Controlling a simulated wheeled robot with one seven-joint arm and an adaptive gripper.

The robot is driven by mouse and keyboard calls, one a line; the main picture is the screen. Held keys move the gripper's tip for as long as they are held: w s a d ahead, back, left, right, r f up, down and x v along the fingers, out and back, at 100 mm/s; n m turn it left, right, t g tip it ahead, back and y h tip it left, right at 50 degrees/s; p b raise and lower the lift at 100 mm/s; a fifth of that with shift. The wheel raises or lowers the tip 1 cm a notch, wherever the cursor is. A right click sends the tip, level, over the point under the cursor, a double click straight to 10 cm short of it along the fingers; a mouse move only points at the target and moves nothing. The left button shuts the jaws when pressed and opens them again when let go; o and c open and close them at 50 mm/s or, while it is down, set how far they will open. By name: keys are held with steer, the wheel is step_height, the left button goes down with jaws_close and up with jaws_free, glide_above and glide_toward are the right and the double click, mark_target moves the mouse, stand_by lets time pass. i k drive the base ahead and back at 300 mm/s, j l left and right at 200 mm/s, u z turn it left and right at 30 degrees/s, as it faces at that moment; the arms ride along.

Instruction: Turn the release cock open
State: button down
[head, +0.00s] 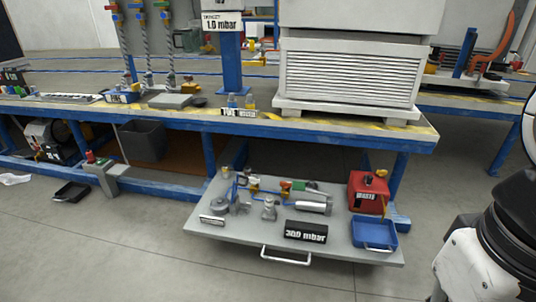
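A grey pull-out tray (345,248) with a front handle (286,254) extends from under the workbench, low in the head view. My gripper is not in view; only part of my arm shows at the right edge.
A red waste can (368,192) and a blue bin (374,233) occupy the tray's right side. The blue-framed workbench (395,136) overhangs its back, with a louvred cabinet (350,75) on top. Hoses with coloured valves (140,15) hang upper left. The floor in front is clear.

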mark_target(285, 184)
steer(key=i+j+z, duration=0.1)
steer(key=z, duration=0.2)
steer(key=j+z, duration=0.15)
steer(key=z, duration=0.15)
steer(key=i+j+z, duration=0.15)
steer(key=j, duration=0.25)
steer(key=i+j+z, duration=0.15)
steer(key=j, duration=0.3)
steer(key=i+j+z, duration=0.15)
steer(key=j, duration=0.3)
steer(key=j+z, duration=0.15)
steer(key=j, duration=0.3)
steer(key=i+j, duration=0.1)
steer(key=j, duration=1.15)
steer(key=i+j, duration=0.15)
steer(key=j, duration=0.5)
steer(key=z, duration=0.05)
